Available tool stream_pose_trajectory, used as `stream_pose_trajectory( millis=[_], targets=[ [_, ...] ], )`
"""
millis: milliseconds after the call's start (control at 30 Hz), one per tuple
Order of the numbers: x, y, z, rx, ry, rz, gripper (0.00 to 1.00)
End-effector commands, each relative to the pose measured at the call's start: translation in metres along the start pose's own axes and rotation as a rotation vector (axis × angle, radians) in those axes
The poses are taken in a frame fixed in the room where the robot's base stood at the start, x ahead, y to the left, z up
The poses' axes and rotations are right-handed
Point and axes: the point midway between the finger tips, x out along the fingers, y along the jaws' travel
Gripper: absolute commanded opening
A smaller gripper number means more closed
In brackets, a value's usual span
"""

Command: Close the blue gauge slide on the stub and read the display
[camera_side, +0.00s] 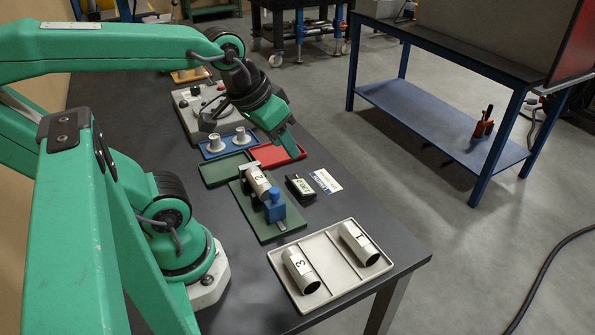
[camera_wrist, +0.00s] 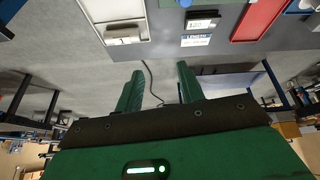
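The blue gauge slide (camera_side: 274,208) stands on the gauge's dark green base (camera_side: 248,214), at the near end of the stub marked 2 (camera_side: 258,181). I cannot tell whether slide and stub touch. The small dark display (camera_side: 300,187) sits to the right of the gauge. It also shows at the top of the wrist view (camera_wrist: 203,20); its reading is too small to be sure of. My gripper (camera_side: 291,150) is in the air near the red tray, apart from the slide. In the wrist view my gripper (camera_wrist: 157,80) has its fingers spread with nothing between them.
A pale divided tray (camera_side: 335,294) holds stubs marked 3 (camera_side: 300,270) and 1 (camera_side: 358,243). A red tray (camera_side: 277,153), a green tray (camera_side: 220,172) and a blue tray (camera_side: 211,154) with two pale spools lie behind the gauge. A printed card (camera_side: 325,181) lies beside the display.

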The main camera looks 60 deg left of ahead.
Motion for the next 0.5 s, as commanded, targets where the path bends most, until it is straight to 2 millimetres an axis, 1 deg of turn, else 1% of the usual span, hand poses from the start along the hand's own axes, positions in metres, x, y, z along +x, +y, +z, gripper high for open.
stream_pose_trajectory(
  millis=[167,500],
  targets=[
    [0.015,-0.01,0.002,-0.243,-0.078,-0.035,0.38],
    [0.047,-0.034,0.01,-0.817,-0.223,-0.162,0.38]
  ],
)
